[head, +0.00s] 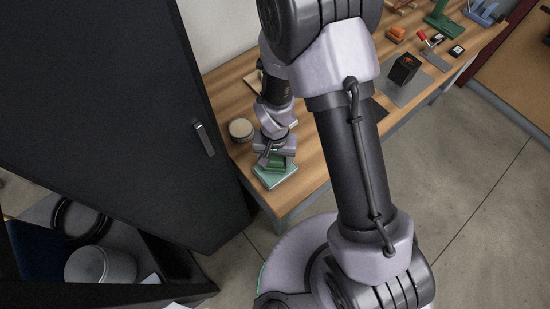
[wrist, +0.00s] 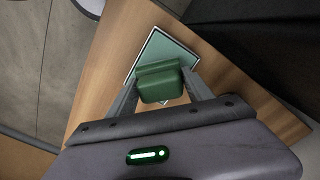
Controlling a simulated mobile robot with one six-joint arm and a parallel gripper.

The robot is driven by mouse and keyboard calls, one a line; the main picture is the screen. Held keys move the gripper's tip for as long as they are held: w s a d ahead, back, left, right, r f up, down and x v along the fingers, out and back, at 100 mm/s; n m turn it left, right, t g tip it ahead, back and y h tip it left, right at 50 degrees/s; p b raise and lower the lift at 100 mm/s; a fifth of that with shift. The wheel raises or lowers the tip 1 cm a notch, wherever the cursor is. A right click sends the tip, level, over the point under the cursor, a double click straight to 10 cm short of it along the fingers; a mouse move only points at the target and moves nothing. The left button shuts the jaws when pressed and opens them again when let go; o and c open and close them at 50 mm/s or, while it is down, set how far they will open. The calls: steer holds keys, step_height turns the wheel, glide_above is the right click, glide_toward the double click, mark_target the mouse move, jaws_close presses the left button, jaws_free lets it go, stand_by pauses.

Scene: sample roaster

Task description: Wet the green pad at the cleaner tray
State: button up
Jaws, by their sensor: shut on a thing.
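The green pad (wrist: 160,84) is between the two fingers of my gripper (wrist: 160,88) in the wrist view, and my gripper is shut on it. In the head view the green pad (head: 277,161) shows under my gripper (head: 274,160). The cleaner tray (head: 270,179) is a shallow pale green square with a light rim, near the front left corner of the table. It also shows in the wrist view (wrist: 168,52), behind the pad. The pad is over the tray; I cannot tell whether it touches the tray's surface. My gripper hides part of the tray.
A round tin (head: 241,130) stands left of the tray on the wooden table (head: 308,172). A dark cabinet (head: 110,110) stands close at the left. A black box (head: 404,68), an orange item (head: 396,34) and green and blue stands are farther right along the table.

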steer(key=shift+s+f+b, duration=0.1)
steer(key=shift+f+b, duration=0.45)
steer(key=shift+b, duration=0.1)
stand_by(1.5)
step_height(320, 180, up, 7)
steer(key=p, duration=0.5)
steer(key=shift+r, duration=0.1)
stand_by(0.5)
